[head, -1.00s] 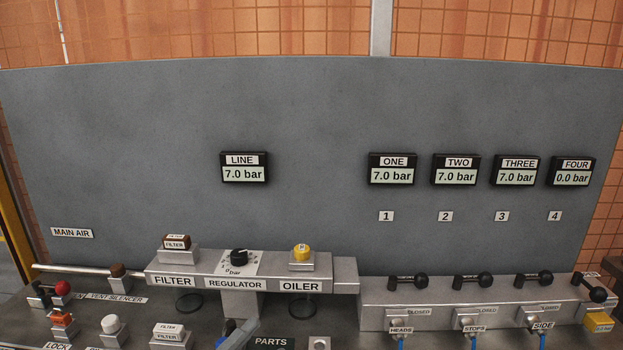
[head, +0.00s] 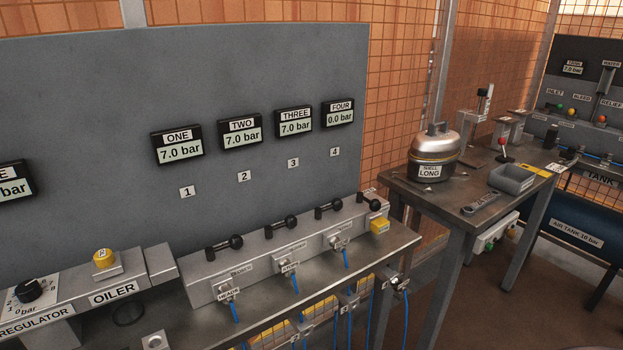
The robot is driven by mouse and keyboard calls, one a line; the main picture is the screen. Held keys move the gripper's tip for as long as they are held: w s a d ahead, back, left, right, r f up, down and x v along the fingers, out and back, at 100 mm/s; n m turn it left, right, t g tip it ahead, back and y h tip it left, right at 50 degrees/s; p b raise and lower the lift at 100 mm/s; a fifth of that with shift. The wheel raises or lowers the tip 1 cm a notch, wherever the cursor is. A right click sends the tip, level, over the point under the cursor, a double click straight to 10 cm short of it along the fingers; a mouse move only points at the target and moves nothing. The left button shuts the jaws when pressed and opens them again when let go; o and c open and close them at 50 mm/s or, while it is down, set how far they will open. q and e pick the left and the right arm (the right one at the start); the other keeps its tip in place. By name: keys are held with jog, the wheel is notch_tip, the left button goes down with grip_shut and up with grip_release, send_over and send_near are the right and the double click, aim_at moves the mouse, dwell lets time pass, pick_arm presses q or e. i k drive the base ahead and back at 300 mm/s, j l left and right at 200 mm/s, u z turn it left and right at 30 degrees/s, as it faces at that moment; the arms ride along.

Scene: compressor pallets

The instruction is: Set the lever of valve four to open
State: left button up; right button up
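The lever of valve four (head: 373,204) is a black lever with a ball knob at the right end of the grey valve manifold (head: 205,283). It points outward toward the front, across the manifold. The levers of valve one (head: 225,246), valve two (head: 282,226) and valve three (head: 330,209) lie along the manifold with their knobs to the right. The gauge FOUR (head: 338,112) reads 0.0 bar. The gauges ONE (head: 177,146), TWO (head: 240,134) and THREE (head: 294,122) read 7.0 bar. Neither of my grippers is in view.
Blue hoses (head: 346,258) hang from the other outlets. Floor shows between the benches.

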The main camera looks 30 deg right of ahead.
aim_at(375, 205)
jog(key=z, duration=1.35)
jog(key=i+l+u, duration=0.1)
jog(key=u, duration=0.95)
jog(key=l+u, duration=0.55)
jog(key=l, duration=0.25)
jog(key=l+u, duration=0.2)
jog(key=l, duration=0.6)
jog(key=k, duration=0.05)
